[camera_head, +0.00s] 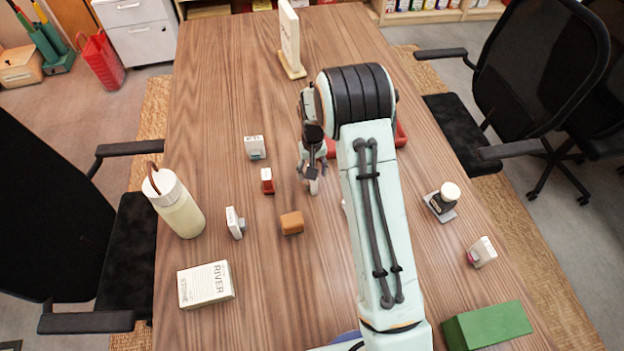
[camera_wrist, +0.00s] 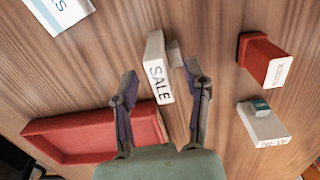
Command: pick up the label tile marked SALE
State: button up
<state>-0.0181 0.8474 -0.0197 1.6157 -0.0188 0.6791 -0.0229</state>
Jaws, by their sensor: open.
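The white label tile marked SALE (camera_wrist: 158,78) shows upright in the wrist view, its black letters facing the camera. A small grey piece sticks out behind it. My gripper (camera_wrist: 161,78) is open, with one finger on each side of the tile in the picture and a visible gap at both sides. I cannot tell how deep the tile sits between the fingers. In the head view my gripper (camera_head: 312,172) is low over the middle of the table, and a small white piece, likely this tile, shows just under the fingers, mostly hidden.
A red tray (camera_wrist: 75,139) lies beside the gripper, partly behind my arm in the head view. A red labelled block (camera_wrist: 262,58) and a white tile with a teal part (camera_wrist: 265,125) stand nearby.

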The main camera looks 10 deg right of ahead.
jog(key=shift+f, duration=0.1)
grip_shut()
dwell(0.3)
